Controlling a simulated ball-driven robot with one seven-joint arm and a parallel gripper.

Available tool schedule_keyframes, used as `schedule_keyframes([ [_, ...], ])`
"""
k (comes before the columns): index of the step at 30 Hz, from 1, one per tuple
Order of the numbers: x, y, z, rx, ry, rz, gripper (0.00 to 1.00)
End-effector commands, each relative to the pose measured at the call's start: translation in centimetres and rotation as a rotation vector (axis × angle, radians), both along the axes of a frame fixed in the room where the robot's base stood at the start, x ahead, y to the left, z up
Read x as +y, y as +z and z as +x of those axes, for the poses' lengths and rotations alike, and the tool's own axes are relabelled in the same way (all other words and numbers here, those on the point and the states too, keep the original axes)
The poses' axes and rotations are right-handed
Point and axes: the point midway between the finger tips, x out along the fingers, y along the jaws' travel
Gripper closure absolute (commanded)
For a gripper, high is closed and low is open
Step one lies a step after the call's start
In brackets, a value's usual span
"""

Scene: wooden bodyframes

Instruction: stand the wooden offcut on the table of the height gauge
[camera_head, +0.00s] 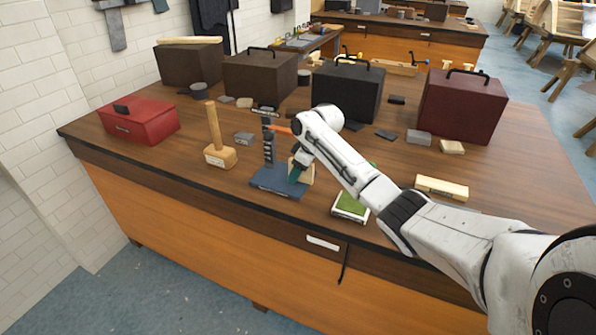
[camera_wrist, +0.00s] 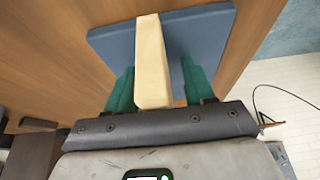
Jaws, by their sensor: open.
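The height gauge has a flat blue table (camera_head: 275,188) and a dark upright column (camera_head: 268,142) near the bench's front edge. The pale wooden offcut (camera_head: 308,172) is at the right part of this table, partly hidden by my gripper. In the wrist view the offcut (camera_wrist: 151,55) runs from the blue table (camera_wrist: 205,38) toward the camera and looks upright. My gripper (camera_head: 294,172) is open, with its green fingers (camera_wrist: 157,88) on either side of the offcut. A gap shows at the right finger; contact at the left finger is unclear. The offcut's foot is not clearly visible.
A mallet (camera_head: 220,153) stands left of the gauge. A green-topped block (camera_head: 350,206) and a pale block (camera_head: 442,187) lie to the right. A red box (camera_head: 140,122) and dark cases (camera_head: 347,92) stand farther back.

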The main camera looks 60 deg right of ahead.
Motion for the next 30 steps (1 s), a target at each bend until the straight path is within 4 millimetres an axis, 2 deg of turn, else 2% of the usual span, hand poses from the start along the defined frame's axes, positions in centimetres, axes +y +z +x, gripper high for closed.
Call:
schedule_keyframes([
  [8,0.0,0.9,-0.4,-0.003,0.0,0.0,0.47],
  [21,-0.8,0.8,-9.2,-0.001,-0.003,0.001,0.47],
  [24,-0.9,0.9,-10.7,-0.001,-0.002,0.001,0.47],
  [30,-1.0,1.0,-12.2,-0.001,-0.001,0.0,0.47],
])
